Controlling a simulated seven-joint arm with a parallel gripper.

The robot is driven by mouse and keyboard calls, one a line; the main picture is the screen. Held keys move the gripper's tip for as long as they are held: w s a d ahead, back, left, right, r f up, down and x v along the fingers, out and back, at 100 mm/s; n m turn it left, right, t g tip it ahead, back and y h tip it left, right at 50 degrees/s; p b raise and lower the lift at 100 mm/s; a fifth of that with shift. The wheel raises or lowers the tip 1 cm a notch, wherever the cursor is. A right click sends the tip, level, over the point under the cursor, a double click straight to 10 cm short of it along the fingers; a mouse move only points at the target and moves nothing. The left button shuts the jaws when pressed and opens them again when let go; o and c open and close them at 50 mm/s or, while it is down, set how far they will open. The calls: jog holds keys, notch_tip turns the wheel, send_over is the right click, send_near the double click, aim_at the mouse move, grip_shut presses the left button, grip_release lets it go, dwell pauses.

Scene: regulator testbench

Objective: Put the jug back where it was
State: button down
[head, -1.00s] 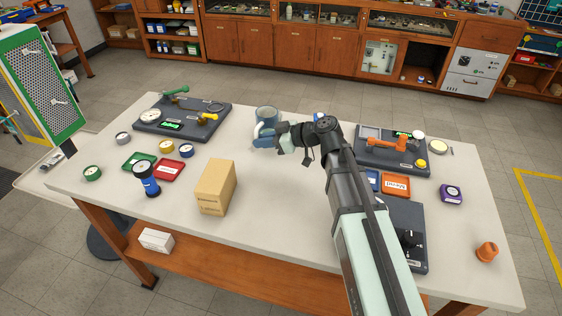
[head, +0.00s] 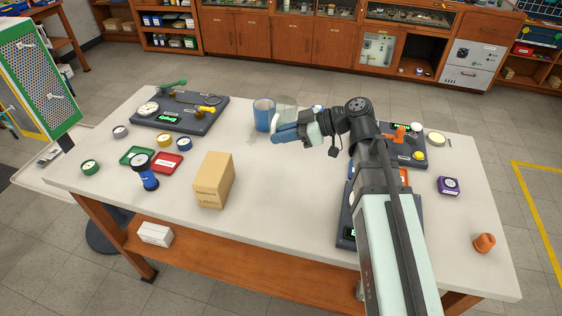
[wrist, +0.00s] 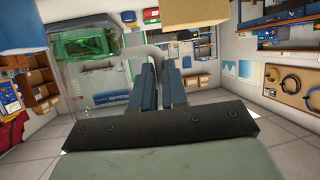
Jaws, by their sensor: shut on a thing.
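My gripper (head: 274,132) is shut on the jug's handle near the back edge of the table. In the wrist view the clear jug body (wrist: 85,75) fills the left, and its pale curved handle (wrist: 156,55) runs between the two blue fingers.
A cardboard box (head: 213,180) stands at front centre. A gauge bench (head: 180,112) is at back left, with small trays (head: 167,162) and gauges in front. A blue-black gauge (head: 146,172) stands near them. My arm covers part of the right-hand equipment. The table centre is clear.

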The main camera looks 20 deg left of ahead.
jog(key=shift+s+f, duration=0.15)
jog(key=shift+f, duration=4.85)
jog(key=shift+f, duration=0.1)
jog(key=c, duration=1.2)
grip_release()
jog(key=shift+o, duration=0.2)
jog(key=shift+d, duration=0.1)
jog(key=v, duration=1.2)
